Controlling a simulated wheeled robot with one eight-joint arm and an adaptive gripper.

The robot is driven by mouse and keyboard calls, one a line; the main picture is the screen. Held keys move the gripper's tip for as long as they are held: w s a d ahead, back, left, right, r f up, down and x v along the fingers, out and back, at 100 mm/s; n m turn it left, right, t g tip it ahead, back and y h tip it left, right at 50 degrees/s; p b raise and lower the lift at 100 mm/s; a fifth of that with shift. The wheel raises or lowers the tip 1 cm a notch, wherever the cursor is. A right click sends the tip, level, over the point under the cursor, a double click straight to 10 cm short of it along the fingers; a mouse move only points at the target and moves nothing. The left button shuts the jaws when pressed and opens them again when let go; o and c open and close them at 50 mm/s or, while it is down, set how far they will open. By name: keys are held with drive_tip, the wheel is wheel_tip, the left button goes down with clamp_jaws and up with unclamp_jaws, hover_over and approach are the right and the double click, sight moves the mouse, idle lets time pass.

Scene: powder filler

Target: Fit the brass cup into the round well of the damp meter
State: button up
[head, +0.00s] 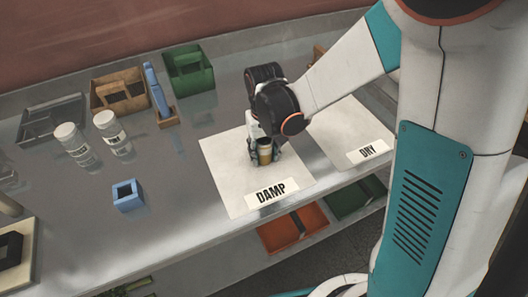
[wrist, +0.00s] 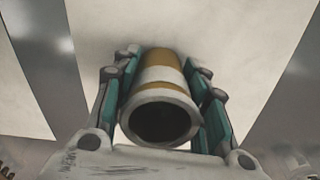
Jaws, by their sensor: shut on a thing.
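The brass cup (head: 264,154) is between the fingers of my gripper (head: 265,158), over the white mat (head: 225,160) labelled DAMP. In the wrist view the cup (wrist: 163,75) shows brass bands, a pale band and a dark round opening facing the camera. The teal fingers of my gripper (wrist: 165,95) are shut on its two sides. I cannot tell whether the cup's base touches the mat. A pale block with a black part (head: 10,248), cut off at the left edge, may be the damp meter; no round well can be made out on it.
A blue square holder (head: 128,195) and two white jars (head: 72,142) (head: 110,130) stand left of the mat. A green bin (head: 188,72), wooden box (head: 120,88) and grey tray (head: 52,118) line the back. A DRY mat (head: 345,130) lies right.

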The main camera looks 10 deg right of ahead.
drive_tip(key=shift+r, duration=0.1)
drive_tip(key=shift+f, duration=0.25)
drive_tip(key=o, duration=1.1)
drive_tip(key=shift+r, duration=0.1)
